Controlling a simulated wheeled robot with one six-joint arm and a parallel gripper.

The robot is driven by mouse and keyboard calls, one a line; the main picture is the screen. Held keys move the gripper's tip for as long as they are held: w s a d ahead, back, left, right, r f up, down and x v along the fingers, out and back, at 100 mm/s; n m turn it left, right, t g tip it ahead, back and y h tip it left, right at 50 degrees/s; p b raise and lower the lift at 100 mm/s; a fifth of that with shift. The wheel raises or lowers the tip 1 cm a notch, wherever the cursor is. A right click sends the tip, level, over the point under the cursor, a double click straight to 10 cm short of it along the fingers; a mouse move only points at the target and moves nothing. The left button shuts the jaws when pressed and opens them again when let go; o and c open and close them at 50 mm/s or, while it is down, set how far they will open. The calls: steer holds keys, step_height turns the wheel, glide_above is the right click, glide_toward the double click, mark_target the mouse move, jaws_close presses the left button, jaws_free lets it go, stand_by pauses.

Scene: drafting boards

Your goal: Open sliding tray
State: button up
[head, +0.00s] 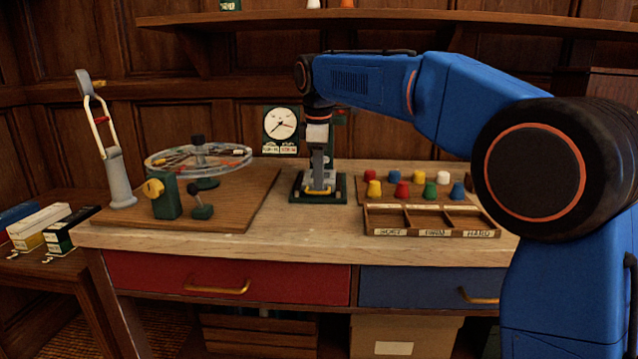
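A small dark green unit (299,194) sits on the wooden desk top near the middle. A brass handle (318,191) shows at its front, and it may be the sliding tray; I cannot tell for sure. My gripper (318,182) points straight down over this unit, with its tip at or just behind the brass handle. The fingers are small and seen edge-on, so I cannot tell whether they are open, shut or touching the handle. The gripper hides the middle of the unit. Below the desk top are a red drawer (230,278) and a blue drawer (410,290), both closed, with brass handles.
A clear round wheel device (198,158) stands on a board at left, beside a grey lamp-like stand (119,180). Coloured pegs (402,190) stand behind a divided wooden tray (432,221) at right. A clock (281,124) stands behind. The desk's front strip is clear.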

steer(key=shift+w+f, duration=0.2)
steer(key=shift+f, duration=0.95)
steer(key=shift+c, duration=0.2)
jaws_close()
stand_by(0.5)
